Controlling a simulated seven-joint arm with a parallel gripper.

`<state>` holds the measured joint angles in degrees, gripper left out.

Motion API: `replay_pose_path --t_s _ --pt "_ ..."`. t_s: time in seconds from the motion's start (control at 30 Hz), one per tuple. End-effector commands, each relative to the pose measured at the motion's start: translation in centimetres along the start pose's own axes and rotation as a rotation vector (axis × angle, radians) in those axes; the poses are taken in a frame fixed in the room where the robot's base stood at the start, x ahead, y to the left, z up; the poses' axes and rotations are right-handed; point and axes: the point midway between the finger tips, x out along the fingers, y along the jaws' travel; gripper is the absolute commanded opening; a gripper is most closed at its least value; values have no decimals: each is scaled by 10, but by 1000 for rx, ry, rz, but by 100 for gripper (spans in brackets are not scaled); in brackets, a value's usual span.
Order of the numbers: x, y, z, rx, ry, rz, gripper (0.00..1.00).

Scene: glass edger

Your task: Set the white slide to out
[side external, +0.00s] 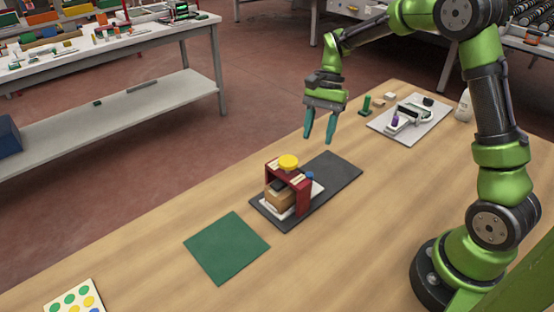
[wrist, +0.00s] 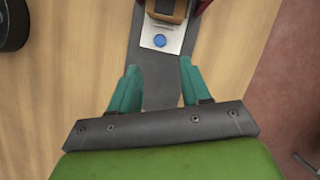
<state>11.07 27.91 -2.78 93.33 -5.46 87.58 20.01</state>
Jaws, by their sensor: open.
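A white slide plate (side external: 317,191) with a blue knob (side external: 309,176) lies on a long dark grey base (side external: 340,172). It passes under a red arch (side external: 302,198) topped by a yellow knob (side external: 288,161). A tan block (side external: 279,195) sits on the plate inside the arch. In the wrist view the white slide (wrist: 174,48) and blue knob (wrist: 160,41) show ahead of the fingertips. My gripper (side external: 318,139) is open and empty, above and apart from the bare part of the base; its teal fingers also show in the wrist view (wrist: 160,68).
A green mat (side external: 227,247) lies left of the base. A pale board with coloured dots (side external: 73,301) lies at the near left. A light tray (side external: 432,121) with a white device stands at the back right, near a green piece (side external: 366,106). Bare wood surrounds the base.

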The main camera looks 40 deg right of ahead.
Motion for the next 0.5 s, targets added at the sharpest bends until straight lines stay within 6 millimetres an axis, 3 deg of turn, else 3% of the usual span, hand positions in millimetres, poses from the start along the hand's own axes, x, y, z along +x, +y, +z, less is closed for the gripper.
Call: replay_pose_path --t_s 0.2,0.5 --pt "51 0 1 -2 -4 5 47" --pt "98 0 0 -3 -1 2 47"
